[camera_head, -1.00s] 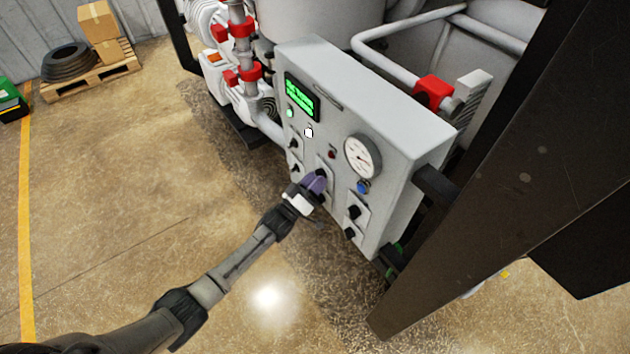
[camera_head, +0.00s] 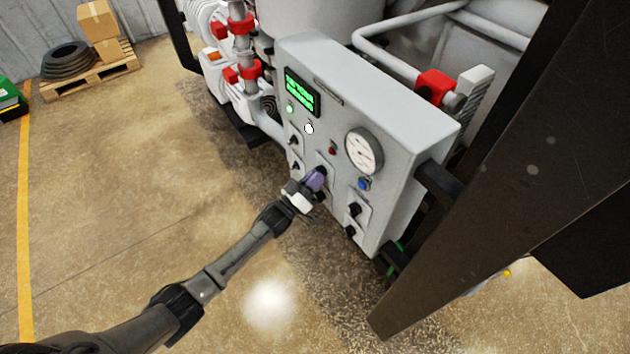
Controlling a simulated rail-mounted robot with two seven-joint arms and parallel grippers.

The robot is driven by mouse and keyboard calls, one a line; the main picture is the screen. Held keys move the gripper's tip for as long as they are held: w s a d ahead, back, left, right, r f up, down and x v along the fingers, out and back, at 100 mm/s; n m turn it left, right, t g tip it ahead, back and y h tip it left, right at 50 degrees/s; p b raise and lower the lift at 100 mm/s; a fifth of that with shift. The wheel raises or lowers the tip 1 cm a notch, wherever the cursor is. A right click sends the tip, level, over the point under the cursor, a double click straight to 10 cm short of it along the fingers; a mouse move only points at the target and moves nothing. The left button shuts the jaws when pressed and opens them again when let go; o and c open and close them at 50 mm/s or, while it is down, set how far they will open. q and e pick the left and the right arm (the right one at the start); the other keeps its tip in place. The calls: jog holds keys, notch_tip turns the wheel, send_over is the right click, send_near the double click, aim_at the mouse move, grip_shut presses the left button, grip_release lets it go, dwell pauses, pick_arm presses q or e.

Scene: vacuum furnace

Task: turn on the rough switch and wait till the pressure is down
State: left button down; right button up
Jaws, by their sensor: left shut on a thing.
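A grey control panel (camera_head: 345,110) stands on the furnace's front. It carries a green-lit display (camera_head: 301,92), a round dial gauge (camera_head: 363,150) and several black switches. My left gripper (camera_head: 316,180) is at the middle column of switches, with its purple fingers shut on a black switch (camera_head: 321,170). The fingers hide most of that switch, so I cannot tell its position or label. Two black switches (camera_head: 354,209) sit to the right and two more (camera_head: 294,141) to the left. The display text is too small to read. My right gripper is not in view.
A dark post (camera_head: 480,190) slants across the right side, close to the panel. Pipes with red clamps (camera_head: 240,26) stand at upper left. A pallet with boxes (camera_head: 98,20) is far left. The floor left of my arm is clear.

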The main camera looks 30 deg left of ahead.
pick_arm(q)
jog(key=m+g+h+b, duration=0.1)
jog(key=m+h+b, duration=0.1)
jog(key=m, duration=0.3)
jog(key=m+g+h+b, duration=0.1)
jog(key=m+h+b, duration=0.1)
jog(key=m, duration=0.3)
jog(key=a+m+g+h+b, duration=0.1)
jog(key=m+h+b, duration=0.1)
jog(key=m+h, duration=0.1)
jog(key=shift+w+r+m, duration=0.1)
jog(key=shift+w+m, duration=0.1)
jog(key=shift+m, duration=0.7)
jog(key=shift+m+g, duration=0.3)
jog(key=shift+m, duration=0.1)
jog(key=c, duration=1.2)
grip_release()
jog(key=shift+w+d, duration=0.1)
